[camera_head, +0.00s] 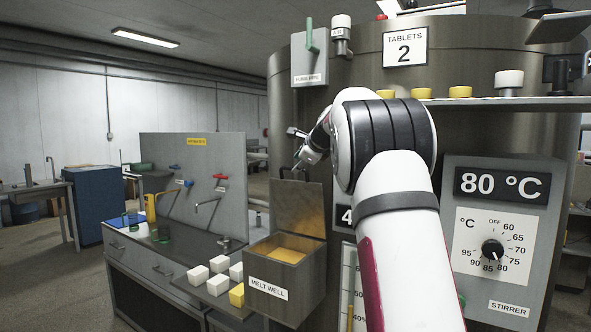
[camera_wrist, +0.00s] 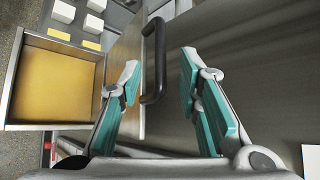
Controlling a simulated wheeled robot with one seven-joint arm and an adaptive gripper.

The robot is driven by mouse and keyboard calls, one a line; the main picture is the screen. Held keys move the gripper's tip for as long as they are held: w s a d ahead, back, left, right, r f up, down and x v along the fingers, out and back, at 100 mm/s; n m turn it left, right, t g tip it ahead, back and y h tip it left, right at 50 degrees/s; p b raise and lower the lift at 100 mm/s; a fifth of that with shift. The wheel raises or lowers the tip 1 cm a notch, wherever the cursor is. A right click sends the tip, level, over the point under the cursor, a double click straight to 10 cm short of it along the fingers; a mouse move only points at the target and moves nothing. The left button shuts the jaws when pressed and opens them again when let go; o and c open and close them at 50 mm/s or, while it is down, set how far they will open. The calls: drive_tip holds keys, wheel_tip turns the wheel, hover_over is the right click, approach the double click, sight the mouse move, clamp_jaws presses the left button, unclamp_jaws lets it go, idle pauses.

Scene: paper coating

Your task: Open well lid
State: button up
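The melt well (camera_head: 283,289) is a metal box labelled MELT WELL, with yellow-orange material inside. Its grey lid (camera_head: 298,207) stands raised, nearly upright at the back, so the well mouth is uncovered. The wrist view shows the open well (camera_wrist: 54,77) at left and the lid's dark bar handle (camera_wrist: 153,60). My gripper (camera_head: 303,158) is beside the upper part of the lid, partly hidden by my arm. In the wrist view, my gripper (camera_wrist: 159,72) has its fingers spread, with the handle between them in the picture. I cannot tell whether either finger touches it.
White and yellow blocks (camera_head: 219,264) lie on a shelf left of the well. A large metal tank (camera_head: 460,65) stands close behind. A stirrer panel (camera_head: 502,230) is at right. A workbench (camera_head: 150,255) with taps stands at left.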

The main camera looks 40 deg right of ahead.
drive_tip(key=v, duration=0.6)
drive_tip(key=shift+w, duration=0.1)
idle(0.3)
drive_tip(key=s+a+f+n+g+y, duration=0.25)
drive_tip(key=s+a+n, duration=0.45)
drive_tip(key=a, duration=0.6)
drive_tip(key=s+a+f+n+g+y, duration=0.1)
drive_tip(key=s+a+f+n, duration=0.2)
drive_tip(key=s+a+n, duration=0.65)
drive_tip(key=s+a+f+n+g, duration=0.1)
drive_tip(key=s+a+f+n, duration=0.4)
drive_tip(key=s, duration=0.6)
drive_tip(key=s+a+f+n+g, duration=0.2)
drive_tip(key=s+a+f+n, duration=0.4)
drive_tip(key=s+a+f, duration=0.3)
drive_tip(key=s+f, duration=0.1)
drive_tip(key=s, duration=0.1)
drive_tip(key=shift+s+a+f, duration=0.25)
drive_tip(key=shift+a+f, duration=0.05)
drive_tip(key=shift+f, duration=0.05)
